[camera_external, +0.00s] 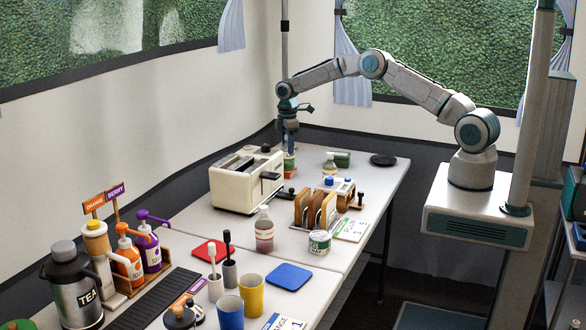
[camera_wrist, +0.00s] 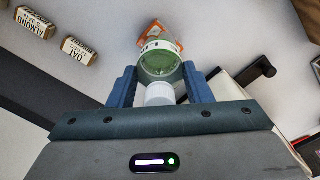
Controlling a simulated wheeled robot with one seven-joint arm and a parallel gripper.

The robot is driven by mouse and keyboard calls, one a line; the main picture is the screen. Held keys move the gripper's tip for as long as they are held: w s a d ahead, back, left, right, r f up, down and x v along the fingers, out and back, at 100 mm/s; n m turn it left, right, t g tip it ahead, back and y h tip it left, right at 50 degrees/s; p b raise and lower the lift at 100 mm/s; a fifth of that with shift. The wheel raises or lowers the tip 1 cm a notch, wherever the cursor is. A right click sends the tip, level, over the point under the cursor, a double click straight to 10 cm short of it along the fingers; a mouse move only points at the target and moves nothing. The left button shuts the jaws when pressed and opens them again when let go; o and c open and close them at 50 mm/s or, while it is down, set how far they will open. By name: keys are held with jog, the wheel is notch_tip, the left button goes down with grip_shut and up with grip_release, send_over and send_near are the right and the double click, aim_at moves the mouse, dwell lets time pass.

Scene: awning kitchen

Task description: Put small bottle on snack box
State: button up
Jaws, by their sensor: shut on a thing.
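My gripper (camera_wrist: 157,82) is shut on a small bottle (camera_wrist: 160,62) with a white cap and green contents. In the wrist view the bottle sits between the two blue fingers. In the external view my gripper (camera_external: 290,139) points down behind the toaster, with the small bottle (camera_external: 289,160) below it. An orange and white box (camera_wrist: 153,32), apparently the snack box, shows partly behind the bottle. In the external view an orange patch (camera_external: 290,174) shows just under the bottle. I cannot tell whether bottle and box touch.
A cream toaster (camera_external: 246,180) stands close in front of my gripper. Cartons marked almond (camera_wrist: 31,18) and oat (camera_wrist: 78,50) lie to the left in the wrist view. A wooden rack (camera_external: 315,208), a bottle (camera_external: 329,168) and a dark dish (camera_external: 383,160) are to the right.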

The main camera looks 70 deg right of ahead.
jog(key=shift+f, duration=0.1)
jog(key=o, duration=1)
